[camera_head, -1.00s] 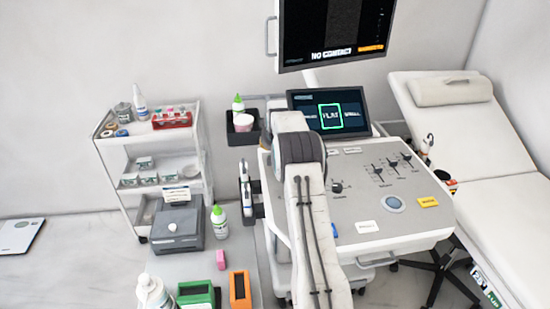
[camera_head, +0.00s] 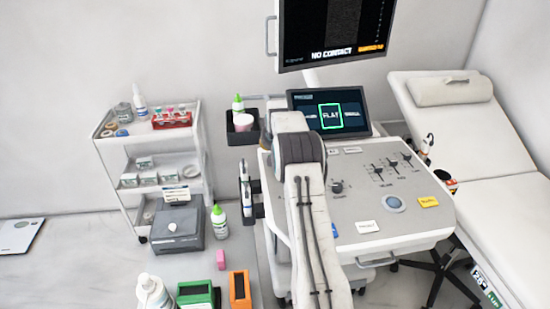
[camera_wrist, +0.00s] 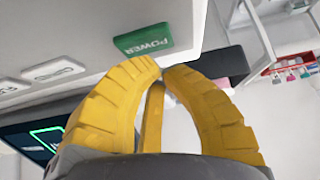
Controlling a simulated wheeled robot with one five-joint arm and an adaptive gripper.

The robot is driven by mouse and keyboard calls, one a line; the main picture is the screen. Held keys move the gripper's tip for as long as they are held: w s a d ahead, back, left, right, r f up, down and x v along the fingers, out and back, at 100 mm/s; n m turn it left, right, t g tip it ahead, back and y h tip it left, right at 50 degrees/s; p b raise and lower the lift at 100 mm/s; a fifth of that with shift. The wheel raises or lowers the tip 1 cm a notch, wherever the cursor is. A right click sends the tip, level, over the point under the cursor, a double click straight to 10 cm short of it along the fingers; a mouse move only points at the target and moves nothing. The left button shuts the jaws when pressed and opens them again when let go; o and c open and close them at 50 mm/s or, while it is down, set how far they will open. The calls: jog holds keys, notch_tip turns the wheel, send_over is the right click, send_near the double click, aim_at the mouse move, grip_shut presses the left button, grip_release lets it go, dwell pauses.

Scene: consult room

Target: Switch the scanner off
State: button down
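The scanner is a grey-white console (camera_head: 400,225) with sliders, knobs and a round pad. Its touch screen (camera_head: 329,112) is lit, and the monitor (camera_head: 335,28) above shows "NO CONTACT". In the wrist view a green key marked POWER (camera_wrist: 143,40) sits on the pale panel, just beyond and slightly left of my fingertips. My gripper (camera_wrist: 163,69) has its yellow fingertips brought together with nothing between them, close to the key but seemingly apart from it. In the head view my arm hides the gripper and the green key.
White keys (camera_wrist: 53,69) lie left of the green one. A black tray with a pink cup (camera_head: 243,121) and a green-capped bottle is beside the console. A trolley (camera_head: 130,185) stands left, an exam couch (camera_head: 470,130) right. Bottles and boxes lie at lower left.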

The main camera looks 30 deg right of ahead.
jog(key=shift+f, duration=0.4)
jog(key=shift+f+b, duration=0.5)
jog(key=shift+b, duration=0.15)
dwell(0.6)
jog(key=shift+r, duration=0.15)
jog(key=shift+r+p, duration=0.65)
jog(key=shift+r, duration=0.15)
jog(key=shift+r, duration=0.1)
jog(key=shift+r+p, duration=1.8)
jog(key=shift+r, duration=0.6)
